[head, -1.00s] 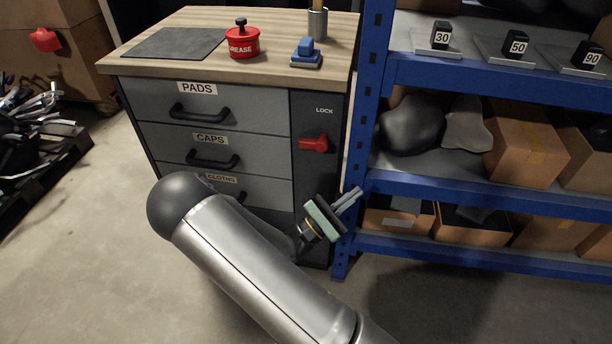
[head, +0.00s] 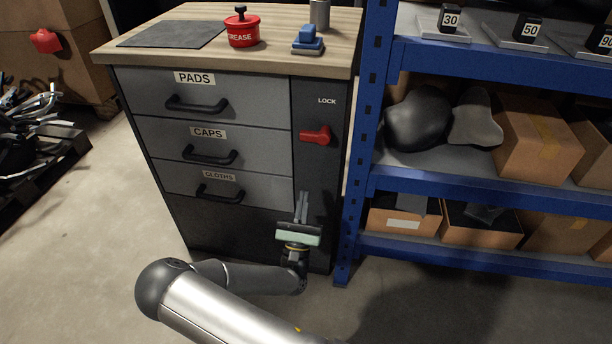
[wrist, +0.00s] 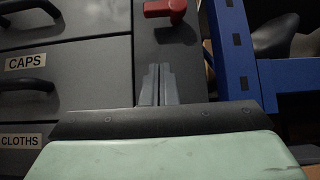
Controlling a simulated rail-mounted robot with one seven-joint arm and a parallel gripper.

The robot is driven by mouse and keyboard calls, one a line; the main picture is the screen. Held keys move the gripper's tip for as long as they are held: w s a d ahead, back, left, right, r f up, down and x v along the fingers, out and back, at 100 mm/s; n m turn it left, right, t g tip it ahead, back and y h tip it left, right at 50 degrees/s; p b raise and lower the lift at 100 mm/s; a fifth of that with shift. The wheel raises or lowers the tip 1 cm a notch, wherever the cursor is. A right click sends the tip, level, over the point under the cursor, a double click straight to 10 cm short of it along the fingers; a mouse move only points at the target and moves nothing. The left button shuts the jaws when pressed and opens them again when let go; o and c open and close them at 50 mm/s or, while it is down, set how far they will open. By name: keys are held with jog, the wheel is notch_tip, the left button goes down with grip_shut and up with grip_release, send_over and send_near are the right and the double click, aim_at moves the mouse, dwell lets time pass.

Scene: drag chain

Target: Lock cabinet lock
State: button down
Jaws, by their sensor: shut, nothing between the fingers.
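The cabinet lock is a red handle (head: 315,135) on the dark panel under the word LOCK, right of the drawers. Its lever points sideways, with the larger end at the right. It also shows at the top of the wrist view (wrist: 166,9). My gripper (head: 302,198) is below the handle, in front of the lower dark panel, with its fingers pointing up. In the wrist view the two fingers (wrist: 158,84) are together with nothing between them, apart from the handle. The grey cabinet (head: 222,150) has drawers labelled PADS, CAPS and CLOTHS, which look closed.
A blue shelf rack (head: 352,190) stands close on the right of the cabinet, with boxes (head: 540,140) on it. The red grease tin (head: 243,32) and a blue block (head: 307,42) stand on the worktop.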

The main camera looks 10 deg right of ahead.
aim_at(316, 134)
jog(key=shift+s+a+r+b+x, duration=0.15)
jog(key=shift+s+r+b+x, duration=0.3)
jog(key=shift+x, duration=1.55)
jog(key=shift+s+a+r+b+x, duration=0.1)
jog(key=shift+s+r+b+x, duration=0.3)
jog(key=shift+x, duration=1.6)
jog(key=shift+s+a+r+b+x, duration=0.15)
jog(key=shift+b+x, duration=0.45)
jog(key=shift+x, duration=1.4)
